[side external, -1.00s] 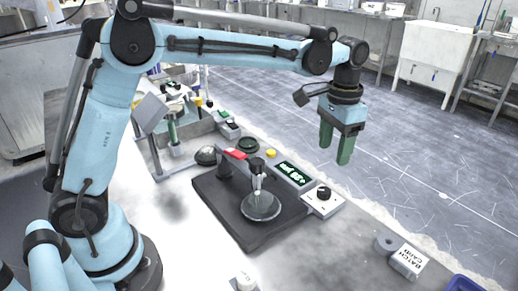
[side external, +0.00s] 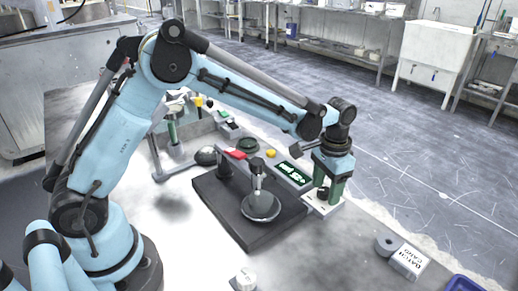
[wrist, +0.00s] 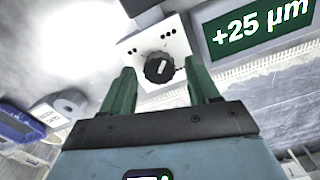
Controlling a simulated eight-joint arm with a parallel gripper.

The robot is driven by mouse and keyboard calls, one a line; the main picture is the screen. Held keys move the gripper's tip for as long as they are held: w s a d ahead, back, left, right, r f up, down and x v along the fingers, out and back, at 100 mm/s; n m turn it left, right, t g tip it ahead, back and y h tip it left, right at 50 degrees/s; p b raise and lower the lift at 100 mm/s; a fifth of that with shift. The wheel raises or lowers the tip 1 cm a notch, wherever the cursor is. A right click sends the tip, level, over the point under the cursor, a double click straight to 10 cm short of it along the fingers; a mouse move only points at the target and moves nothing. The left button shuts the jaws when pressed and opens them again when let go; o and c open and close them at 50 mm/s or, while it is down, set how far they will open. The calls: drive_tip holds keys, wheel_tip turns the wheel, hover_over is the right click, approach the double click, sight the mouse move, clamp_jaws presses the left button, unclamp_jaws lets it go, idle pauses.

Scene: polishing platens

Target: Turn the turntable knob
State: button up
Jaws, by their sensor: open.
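The turntable knob (wrist: 159,67) is a round black dial with a white pointer mark, on a small white panel (wrist: 148,47) with black dots. In the wrist view it lies between the two green fingers of my gripper (wrist: 161,76), which are apart, with a visible gap on each side. In the side view my gripper (side external: 329,193) points down over the white knob box (side external: 313,207) at the right end of the machine. The knob (side external: 322,194) is partly hidden there by the fingers. I cannot tell how far down around it the fingertips reach.
A green display (wrist: 258,24) beside the knob reads +25 µm. A dark base (side external: 230,222) bears a round platen (side external: 262,208) with a post. A red part (side external: 236,154) and yellow button (side external: 270,153) are nearby. A batch card block (side external: 408,262) stands at the right.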

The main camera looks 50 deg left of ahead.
drive_tip(key=c, duration=1)
drive_tip(key=shift+c, duration=0.2)
drive_tip(key=shift+m, duration=0.3)
drive_tip(key=m, duration=0.3)
drive_tip(key=shift+m, duration=0.3)
drive_tip(key=m, duration=0.4)
drive_tip(key=shift+s+d+m, duration=0.1)
drive_tip(key=shift+d+m, duration=0.05)
drive_tip(key=shift+m, duration=0.15)
drive_tip(key=m, duration=0.4)
drive_tip(key=shift+s+m, duration=0.15)
drive_tip(key=shift+m, duration=2.35)
